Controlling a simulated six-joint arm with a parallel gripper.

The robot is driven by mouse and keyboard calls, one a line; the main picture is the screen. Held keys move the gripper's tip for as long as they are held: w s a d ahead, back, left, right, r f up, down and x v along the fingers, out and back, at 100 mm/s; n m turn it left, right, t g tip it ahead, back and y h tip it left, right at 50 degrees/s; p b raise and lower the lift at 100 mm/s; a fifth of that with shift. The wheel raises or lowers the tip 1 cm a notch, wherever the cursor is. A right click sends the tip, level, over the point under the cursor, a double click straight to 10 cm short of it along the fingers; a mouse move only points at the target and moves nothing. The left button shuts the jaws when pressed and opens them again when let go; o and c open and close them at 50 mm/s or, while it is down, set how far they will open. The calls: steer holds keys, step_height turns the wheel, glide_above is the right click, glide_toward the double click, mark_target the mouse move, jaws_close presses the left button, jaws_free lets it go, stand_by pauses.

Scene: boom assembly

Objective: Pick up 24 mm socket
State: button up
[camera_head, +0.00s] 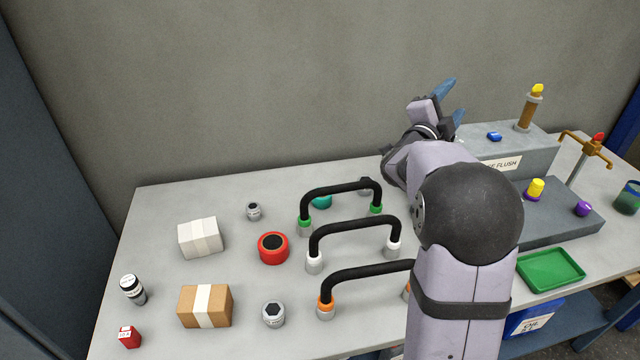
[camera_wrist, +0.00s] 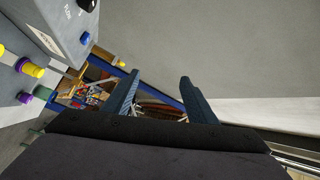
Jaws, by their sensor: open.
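Several grey metal sockets stand on the table, and no size marking is readable, so I cannot tell which is the 24 mm one. A larger socket (camera_head: 274,314) with a dark hexagonal opening stands at the front, right of the brown box. A smaller socket (camera_head: 254,211) stands farther back, right of the white box. Another small grey piece (camera_head: 365,187) is partly hidden behind the rear hose. My gripper (camera_head: 452,102) is raised at the back, well away from the sockets. Its blue fingers are apart and empty in the wrist view (camera_wrist: 159,85).
Three black hoses (camera_head: 355,225) with coloured ends arch mid-table. A red round piece (camera_head: 273,248), a white box (camera_head: 200,238) and a brown box (camera_head: 205,306) stand left of them. A grey stepped fixture (camera_head: 545,220) and a green tray (camera_head: 551,271) are at right.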

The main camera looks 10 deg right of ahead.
steer(key=w+a+n+t+y, duration=0.25)
steer(key=w+a, duration=0.25)
steer(key=a, duration=0.4)
steer(key=n+y+b, duration=0.1)
steer(key=n+y, duration=1.2)
steer(key=n, duration=0.5)
glide_above(255, 211)
steer(key=s+d, duration=0.2)
steer(key=d, duration=0.5)
step_height(255, 211, down, 21)
steer(key=s+a+f+n, duration=0.1)
steer(key=a+f, duration=0.1)
steer(key=s+a+f+n+g+y, duration=0.1)
steer(key=s+a+f+n, duration=0.1)
steer(key=f, duration=0.1)
steer(key=s+a+f+n+y, duration=0.1)
steer(key=a+f, duration=0.1)
steer(key=f, duration=0.1)
steer(key=shift+s+a+n, duration=0.2)
steer(key=shift+s+n, duration=0.05)
steer(key=shift+s, duration=0.15)
steer(key=shift+x, duration=1.1)
steer(key=shift+w+d+p, duration=0.1)
steer(key=shift+p, duration=0.25)
steer(key=shift+p+x, duration=0.95)
steer(key=shift+x, duration=1.55)
steer(key=shift+d+f, duration=0.1)
steer(key=shift+d, duration=0.05)
steer(key=c, duration=1.2)
